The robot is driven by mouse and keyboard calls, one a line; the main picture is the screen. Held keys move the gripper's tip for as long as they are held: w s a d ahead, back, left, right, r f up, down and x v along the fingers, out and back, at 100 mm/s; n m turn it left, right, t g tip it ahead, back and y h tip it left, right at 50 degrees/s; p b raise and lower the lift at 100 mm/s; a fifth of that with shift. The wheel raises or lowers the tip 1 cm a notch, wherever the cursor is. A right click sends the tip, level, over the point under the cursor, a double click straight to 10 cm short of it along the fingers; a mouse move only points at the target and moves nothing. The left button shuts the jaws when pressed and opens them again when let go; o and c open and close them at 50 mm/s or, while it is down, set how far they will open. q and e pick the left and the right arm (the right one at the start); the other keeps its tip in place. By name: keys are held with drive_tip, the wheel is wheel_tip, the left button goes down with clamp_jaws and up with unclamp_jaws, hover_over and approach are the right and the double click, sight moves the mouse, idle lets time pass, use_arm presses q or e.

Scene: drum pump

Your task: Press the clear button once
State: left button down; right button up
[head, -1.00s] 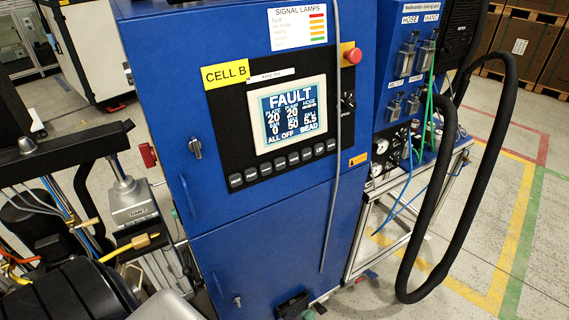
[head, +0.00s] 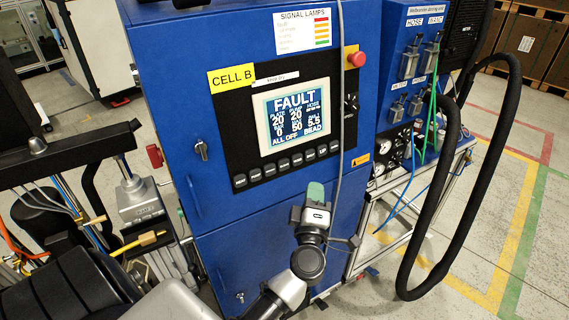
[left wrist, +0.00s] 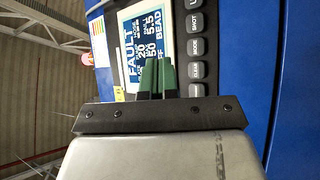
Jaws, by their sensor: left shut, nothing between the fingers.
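The blue cabinet (head: 262,220) carries a black panel with a row of dark push buttons (head: 283,164) under a screen (head: 290,116). The screen reads FAULT and ALL OFF. The button labels are too small in the head view to pick out the clear button. In the left wrist view part of the button row (left wrist: 196,46) runs down beside the screen (left wrist: 150,45); SHOT and MODE seem legible there. My left gripper (head: 316,188) is shut and empty, in front of the cabinet below the right part of the row. Its green fingertips (left wrist: 158,62) overlap the screen in the wrist view, apparently short of the panel.
A red mushroom button (head: 357,59) sits right of the screen. A grey cable (head: 339,120) hangs down the cabinet front, close to my left gripper. A black hose (head: 478,190) loops at the right. Machine parts with a yellow fitting (head: 150,239) stand at the left.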

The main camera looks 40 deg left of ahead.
sight(284, 165)
use_arm(q)
drive_tip(key=shift+r, duration=0.25)
drive_tip(key=shift+a, duration=0.1)
drive_tip(key=shift+w+a+f+b, duration=0.3)
drive_tip(key=shift+w+a, duration=0.25)
drive_tip(key=shift+a, duration=0.75)
drive_tip(key=shift+w+a+f+b, duration=0.3)
drive_tip(key=shift+w+a, duration=0.25)
drive_tip(key=shift+a, duration=0.8)
drive_tip(key=shift+w+a+f+b, duration=0.3)
drive_tip(key=shift+w+a, duration=0.25)
drive_tip(key=shift+a, duration=0.75)
drive_tip(key=shift+a, duration=0.15)
drive_tip(key=shift+w+a, duration=0.15)
drive_tip(key=shift+a, duration=0.15)
